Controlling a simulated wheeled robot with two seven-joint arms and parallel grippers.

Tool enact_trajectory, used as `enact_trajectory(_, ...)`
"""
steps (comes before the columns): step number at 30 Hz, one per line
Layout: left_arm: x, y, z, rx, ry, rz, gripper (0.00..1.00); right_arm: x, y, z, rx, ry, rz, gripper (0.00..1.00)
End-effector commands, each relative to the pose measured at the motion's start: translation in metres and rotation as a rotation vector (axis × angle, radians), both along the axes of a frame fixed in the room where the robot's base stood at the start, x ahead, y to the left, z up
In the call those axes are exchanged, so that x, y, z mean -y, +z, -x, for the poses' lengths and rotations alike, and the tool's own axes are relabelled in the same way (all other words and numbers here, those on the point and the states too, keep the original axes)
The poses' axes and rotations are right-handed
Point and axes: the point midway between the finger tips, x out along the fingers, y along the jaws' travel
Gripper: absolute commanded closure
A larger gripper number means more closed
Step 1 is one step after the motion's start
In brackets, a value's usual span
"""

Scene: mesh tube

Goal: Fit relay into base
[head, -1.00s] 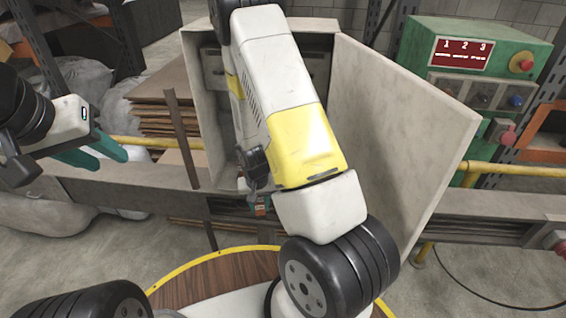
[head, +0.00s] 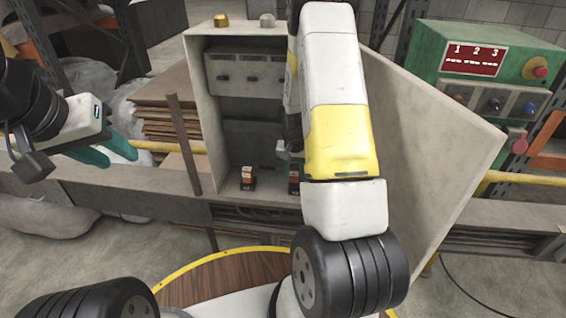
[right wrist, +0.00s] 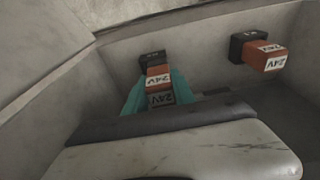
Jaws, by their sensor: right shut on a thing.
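My right gripper (head: 290,160) is inside the open cabinet (head: 203,120), partly hidden by my arm in the head view. In the right wrist view its teal fingers (right wrist: 158,97) are shut on an orange relay (right wrist: 157,73) with a white 24V label. The relay's far end is right at a small black base (right wrist: 152,56); I cannot tell whether it is fully seated. Another orange 24V relay (right wrist: 266,60) sits at a second black base (right wrist: 243,46); it shows in the head view (head: 248,172), left of my right gripper. My left gripper (head: 106,150) is open and empty, outside the cabinet.
The cabinet door (head: 430,130) stands open on the right. A grey box (head: 243,75) is mounted higher inside the cabinet. A green control panel (head: 485,70) with buttons stands at the right. A round wooden table (head: 220,280) with a yellow rim is in front.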

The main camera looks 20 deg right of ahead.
Motion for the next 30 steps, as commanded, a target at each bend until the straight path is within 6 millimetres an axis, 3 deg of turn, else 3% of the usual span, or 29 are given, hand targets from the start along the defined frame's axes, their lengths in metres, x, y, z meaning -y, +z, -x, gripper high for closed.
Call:
enact_trajectory(6,0.0,0.0,0.0,0.0,0.0,0.0,0.64,0.015,-0.001,-0.007,0.001,-0.002,-0.001,1.0)
enact_trajectory(13,0.0,0.0,0.0,0.0,0.0,0.0,0.64,0.012,-0.035,-0.006,0.0,0.001,0.0,1.0)
enact_trajectory(23,0.0,0.0,0.0,0.0,0.0,0.0,0.64,0.012,-0.038,-0.006,0.0,0.0,0.0,1.0)
enact_trajectory(24,0.0,0.0,0.0,0.0,0.0,0.0,0.64,0.012,-0.038,-0.006,0.0,0.0,0.0,0.66)
enact_trajectory(27,0.0,0.0,0.0,0.0,0.0,0.0,0.64,0.012,-0.038,-0.006,0.001,0.0,0.0,0.48)
enact_trajectory(30,0.0,0.0,0.0,0.0,0.0,0.0,0.64,0.012,-0.037,-0.006,0.001,0.0,0.0,0.48)
